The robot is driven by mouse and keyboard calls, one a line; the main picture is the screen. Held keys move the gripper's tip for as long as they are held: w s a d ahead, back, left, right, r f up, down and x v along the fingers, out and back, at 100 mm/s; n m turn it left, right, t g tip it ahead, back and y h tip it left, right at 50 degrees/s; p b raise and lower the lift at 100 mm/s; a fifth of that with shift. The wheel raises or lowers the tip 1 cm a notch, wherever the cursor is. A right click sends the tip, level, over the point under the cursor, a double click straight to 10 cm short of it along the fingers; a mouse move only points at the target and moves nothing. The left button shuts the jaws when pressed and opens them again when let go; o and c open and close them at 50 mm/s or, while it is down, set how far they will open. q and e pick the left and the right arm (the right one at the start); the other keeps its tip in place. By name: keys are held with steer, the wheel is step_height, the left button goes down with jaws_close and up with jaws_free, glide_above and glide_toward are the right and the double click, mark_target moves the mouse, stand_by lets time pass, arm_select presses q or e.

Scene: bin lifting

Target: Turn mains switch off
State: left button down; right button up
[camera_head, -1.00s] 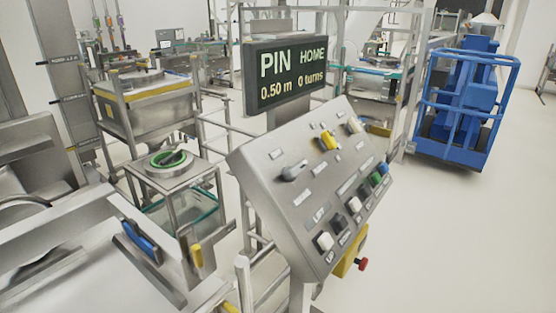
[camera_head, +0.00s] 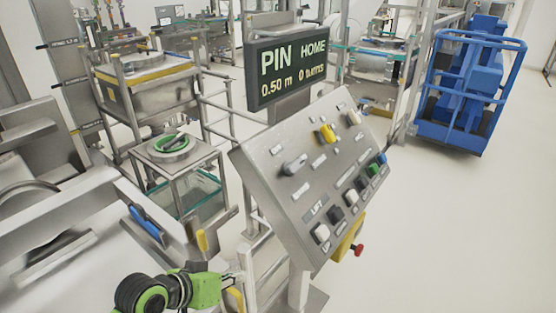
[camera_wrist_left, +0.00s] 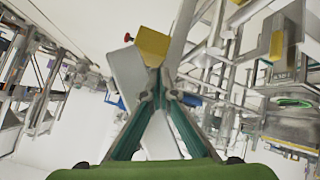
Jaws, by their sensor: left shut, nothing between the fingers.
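A tilted grey control panel (camera_head: 270,165) stands mid-picture in the head view. It carries a grey lever switch (camera_head: 294,165) at its left, a yellow switch (camera_head: 326,133), and several white, black, green and blue buttons. The small labels are too blurred to tell which control is the mains switch. My left gripper (camera_head: 240,277) is low in the head view, left of and below the panel, apart from it. In the wrist view its fingers (camera_wrist_left: 160,90) meet at the tips with nothing between them. My right gripper is not in view.
A yellow box (camera_head: 347,238) with a red knob (camera_head: 358,250) sits under the panel. A display (camera_head: 287,68) reads PIN HOME, 0.50 m, 0 turns. Metal rails (camera_head: 250,262) stand close to my left gripper. Floor to the right is clear, up to a blue cage (camera_head: 467,95).

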arm_select(q)
steer(key=w+d+r+t+h, duration=0.1)
steer(key=w+r+t+h, duration=0.15)
steer(key=w+r, duration=0.9)
steer(key=n+h, duration=0.2)
steer(key=h, duration=0.1)
glide_toward(294, 166)
steer(key=a+r, duration=0.5)
steer(key=a, duration=0.1)
steer(key=shift+d+f+t+y, duration=0.1)
steer(key=shift+f+t+y, duration=0.2)
steer(key=shift+t, duration=0.15)
steer(key=p+x, duration=0.3)
steer(key=x, duration=0.6)
steer(key=shift+w+d+r, duration=0.15)
steer(key=shift+d, duration=0.2)
steer(key=shift+s+d+f+p, duration=0.25)
steer(key=shift+d+f+p, duration=0.5)
steer(key=shift+f, duration=0.25)
steer(key=shift+s+d+f+p, duration=0.3)
steer(key=shift+s+f, duration=0.1)
steer(key=shift+f, duration=0.35)
